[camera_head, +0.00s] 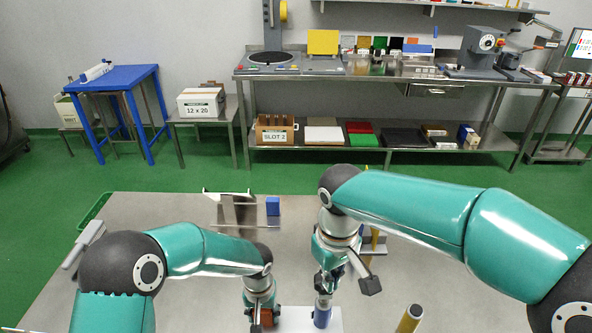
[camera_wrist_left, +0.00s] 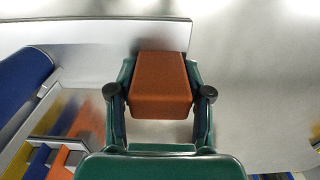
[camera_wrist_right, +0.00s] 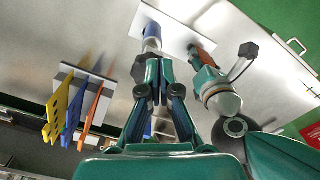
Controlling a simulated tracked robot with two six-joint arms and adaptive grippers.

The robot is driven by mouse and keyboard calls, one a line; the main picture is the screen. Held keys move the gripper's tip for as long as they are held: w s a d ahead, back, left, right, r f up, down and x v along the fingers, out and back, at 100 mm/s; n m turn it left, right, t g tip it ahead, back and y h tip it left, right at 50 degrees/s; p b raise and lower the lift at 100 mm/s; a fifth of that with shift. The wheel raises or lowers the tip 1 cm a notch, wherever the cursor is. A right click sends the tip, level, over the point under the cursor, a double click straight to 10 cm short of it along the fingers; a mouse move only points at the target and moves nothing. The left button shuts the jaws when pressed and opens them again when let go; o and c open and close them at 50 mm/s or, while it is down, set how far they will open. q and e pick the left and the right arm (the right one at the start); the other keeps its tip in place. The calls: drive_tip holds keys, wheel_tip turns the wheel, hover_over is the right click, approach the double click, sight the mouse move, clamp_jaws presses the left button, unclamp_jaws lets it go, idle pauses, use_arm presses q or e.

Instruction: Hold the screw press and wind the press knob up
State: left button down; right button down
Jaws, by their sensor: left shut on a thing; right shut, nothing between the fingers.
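The screw press stands at the table's front edge with a white base plate (camera_head: 300,320), a brown-orange block (camera_head: 267,317) and a blue cylinder (camera_head: 322,317). My left gripper (camera_head: 257,312) is shut on the brown block; the left wrist view shows the block (camera_wrist_left: 160,85) between its two fingers. My right gripper (camera_head: 325,287) is shut and empty, pointing down just above the cylinder's pale top. In the right wrist view its fingertips (camera_wrist_right: 158,68) are close together beside the cylinder (camera_wrist_right: 152,34). I cannot tell whether they touch it.
A rack of yellow, blue and orange plates (camera_wrist_right: 76,108) stands on the table in the right wrist view. A metal holder (camera_head: 238,210) and blue block (camera_head: 273,206) sit at the table's back. A yellow-brown post (camera_head: 410,318) stands front right. The table's left middle is bare.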

drive_tip(key=shift+s+f, duration=0.1)
drive_tip(key=shift+f, duration=2.15)
drive_tip(key=shift+d, duration=0.4)
drive_tip(key=shift+w+d+r, duration=0.15)
drive_tip(key=shift+w+d, duration=0.9)
drive_tip(key=shift+d, duration=0.15)
